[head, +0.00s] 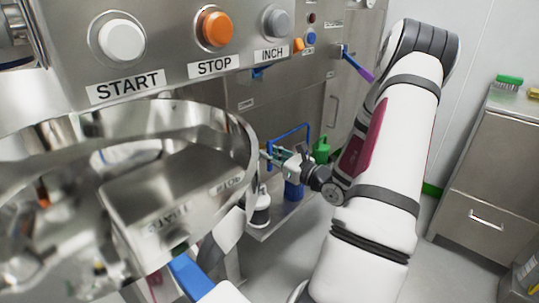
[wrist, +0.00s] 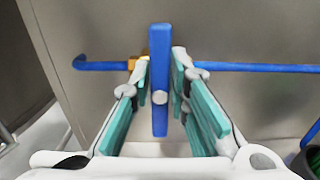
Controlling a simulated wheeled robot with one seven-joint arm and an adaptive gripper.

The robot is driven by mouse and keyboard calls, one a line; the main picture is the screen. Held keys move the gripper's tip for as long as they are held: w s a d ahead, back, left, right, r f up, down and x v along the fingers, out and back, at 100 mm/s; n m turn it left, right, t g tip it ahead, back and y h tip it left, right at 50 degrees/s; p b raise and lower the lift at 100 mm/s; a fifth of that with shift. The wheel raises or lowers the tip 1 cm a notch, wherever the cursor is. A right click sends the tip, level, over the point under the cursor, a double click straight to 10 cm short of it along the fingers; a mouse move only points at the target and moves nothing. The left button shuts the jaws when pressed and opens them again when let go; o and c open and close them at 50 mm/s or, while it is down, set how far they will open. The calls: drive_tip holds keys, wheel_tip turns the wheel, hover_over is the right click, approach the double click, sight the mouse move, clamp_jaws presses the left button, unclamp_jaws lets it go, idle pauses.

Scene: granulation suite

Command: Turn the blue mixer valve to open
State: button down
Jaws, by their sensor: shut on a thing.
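The blue mixer valve shows in the wrist view as a flat blue handle (wrist: 160,45) with a round grey pin or bolt on it. The handle stands upright in that picture, across the line of a thin blue pipe (wrist: 265,67) behind it. My gripper (wrist: 161,70) has its teal-padded fingers on both sides of the handle and is shut on it. In the head view my gripper (head: 271,157) is low by the machine's side, near a blue pipe (head: 290,134). The handle itself cannot be made out there.
A control panel with START (head: 122,40), STOP (head: 214,29) and INCH (head: 276,24) buttons is at upper left. A large steel ring (head: 245,130) fills the left foreground. A steel cabinet (head: 490,165) stands at right. Blue and green containers (head: 293,190) sit behind my gripper.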

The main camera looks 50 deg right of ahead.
drive_tip(key=shift+n, duration=0.3)
drive_tip(key=n+b, duration=0.4)
drive_tip(key=n, duration=0.1)
drive_tip(key=shift+a+f, duration=0.2)
drive_tip(key=shift+f, duration=0.05)
drive_tip(key=n+b, duration=0.5)
drive_tip(key=shift+a+f+n, duration=0.1)
drive_tip(key=shift+a+n, duration=0.05)
drive_tip(key=shift+n, duration=0.25)
drive_tip(key=n, duration=0.2)
drive_tip(key=shift+n, duration=0.3)
drive_tip(key=shift+f+n, duration=0.15)
drive_tip(key=shift+n, duration=1.75)
drive_tip(key=c, duration=1.6)
unclamp_jaws()
